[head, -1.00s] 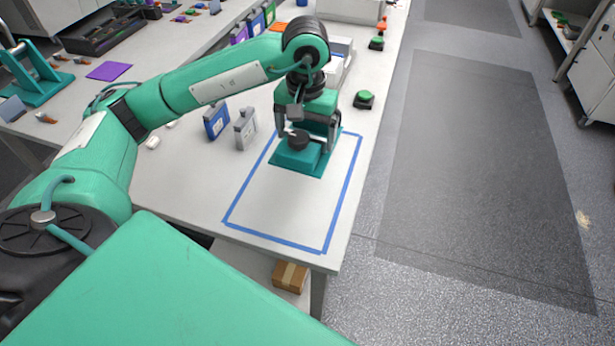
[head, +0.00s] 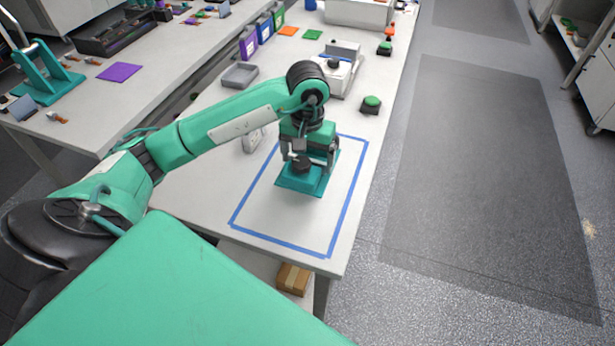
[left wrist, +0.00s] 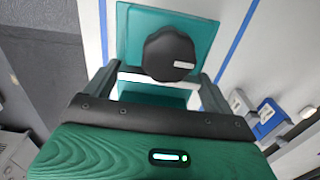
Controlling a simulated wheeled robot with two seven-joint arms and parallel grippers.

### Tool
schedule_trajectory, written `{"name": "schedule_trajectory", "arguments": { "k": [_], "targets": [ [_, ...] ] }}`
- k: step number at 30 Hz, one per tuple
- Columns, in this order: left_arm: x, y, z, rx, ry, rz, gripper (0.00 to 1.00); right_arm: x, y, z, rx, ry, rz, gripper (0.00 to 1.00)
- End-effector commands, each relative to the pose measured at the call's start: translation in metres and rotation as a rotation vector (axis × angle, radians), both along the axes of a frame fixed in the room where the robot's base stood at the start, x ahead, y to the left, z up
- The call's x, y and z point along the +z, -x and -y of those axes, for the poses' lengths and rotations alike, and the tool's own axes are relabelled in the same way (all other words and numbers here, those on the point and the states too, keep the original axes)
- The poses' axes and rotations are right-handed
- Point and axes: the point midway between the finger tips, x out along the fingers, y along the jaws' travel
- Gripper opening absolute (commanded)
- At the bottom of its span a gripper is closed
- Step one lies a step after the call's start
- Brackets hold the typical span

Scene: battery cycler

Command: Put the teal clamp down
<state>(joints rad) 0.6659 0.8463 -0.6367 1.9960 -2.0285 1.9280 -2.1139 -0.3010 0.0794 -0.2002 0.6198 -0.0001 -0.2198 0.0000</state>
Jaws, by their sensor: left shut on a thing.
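The teal clamp (head: 293,182) has a flat teal base and a black round knob (head: 302,164). My left gripper (head: 308,160) is shut on it, with one finger on each side. The clamp is over the area framed by blue tape (head: 233,222) on the white table, near its upper part. I cannot tell for sure if its base touches the table. The left wrist view shows the clamp's teal plate (left wrist: 208,28) and black knob (left wrist: 168,54) between the fingers. My right gripper is not in view.
A grey-white upright case (head: 252,142) stands left of the tape, partly behind my arm. A green-topped button (head: 371,103) and a white device (head: 338,72) stand beyond. The front of the taped area is clear. The table's right edge drops to the floor.

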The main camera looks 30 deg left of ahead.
Motion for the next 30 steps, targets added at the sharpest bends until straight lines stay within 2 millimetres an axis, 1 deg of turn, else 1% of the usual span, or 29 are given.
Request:
{"name": "schedule_trajectory", "arguments": {
  "k": [1, 3, 6, 14, 21, 24, 30],
  "targets": [
    [-0.008, 0.000, 0.001, 0.002, 0.003, -0.003, 0.43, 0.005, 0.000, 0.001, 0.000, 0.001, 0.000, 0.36],
    [-0.020, 0.000, 0.001, 0.001, 0.002, -0.003, 0.43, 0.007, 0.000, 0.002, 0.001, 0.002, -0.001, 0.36],
    [-0.033, 0.000, 0.000, 0.002, 0.002, -0.001, 0.43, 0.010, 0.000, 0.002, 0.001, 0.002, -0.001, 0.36],
    [-0.049, 0.000, 0.001, 0.000, 0.002, 0.000, 0.43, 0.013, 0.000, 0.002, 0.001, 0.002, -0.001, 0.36],
    [-0.078, 0.000, 0.001, 0.001, 0.002, 0.000, 0.43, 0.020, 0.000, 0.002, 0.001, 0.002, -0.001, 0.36],
    [-0.082, -0.001, 0.000, 0.001, 0.001, 0.002, 0.43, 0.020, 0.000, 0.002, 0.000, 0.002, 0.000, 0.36],
    [-0.082, -0.001, 0.000, 0.000, 0.000, 0.003, 0.43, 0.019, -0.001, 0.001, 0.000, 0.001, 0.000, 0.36]
  ]
}}
